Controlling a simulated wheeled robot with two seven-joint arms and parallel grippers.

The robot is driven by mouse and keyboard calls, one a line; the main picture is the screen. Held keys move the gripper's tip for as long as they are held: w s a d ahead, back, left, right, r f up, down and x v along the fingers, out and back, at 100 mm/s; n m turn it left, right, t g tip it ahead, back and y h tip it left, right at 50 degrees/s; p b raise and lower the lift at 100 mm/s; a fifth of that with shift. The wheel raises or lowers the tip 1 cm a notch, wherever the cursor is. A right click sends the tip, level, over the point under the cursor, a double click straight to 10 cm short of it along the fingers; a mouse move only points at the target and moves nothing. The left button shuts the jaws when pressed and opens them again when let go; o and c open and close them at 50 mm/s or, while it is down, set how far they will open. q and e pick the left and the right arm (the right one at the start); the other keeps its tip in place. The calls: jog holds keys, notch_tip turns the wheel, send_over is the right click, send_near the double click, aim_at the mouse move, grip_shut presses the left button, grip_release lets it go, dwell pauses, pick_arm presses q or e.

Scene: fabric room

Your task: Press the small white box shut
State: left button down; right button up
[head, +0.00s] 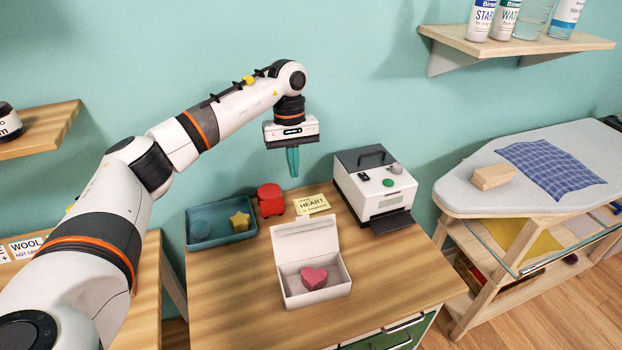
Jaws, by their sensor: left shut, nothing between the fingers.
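The small white box (316,297) stands on the wooden table in the head view, near the front edge. Its lid (304,239) is up, standing at the back of the box. A pink-red heart (314,277) lies inside it. My left gripper (293,162) points down above the back of the table, with its teal fingers closed together and nothing between them. It is above and behind the box, clear of the lid. My right gripper is not in view.
A blue tray (222,241) with a yellow star and a round blue piece is at the left. A red object (270,200) and a "HEART" card (312,204) lie behind the box. A white machine (376,190) stands at back right. The table's front right is clear.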

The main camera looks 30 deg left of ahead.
pick_arm(q)
jog(key=p, duration=0.2)
send_near(305, 237)
jog(key=w+a+f, duration=0.4)
jog(key=a+f, duration=0.1)
jog(key=s+d+p, duration=0.1)
jog(key=s+d+r+p, duration=0.1)
jog(key=d, duration=0.1)
jog(key=shift+p, duration=0.3)
jog(key=shift+a, duration=0.1)
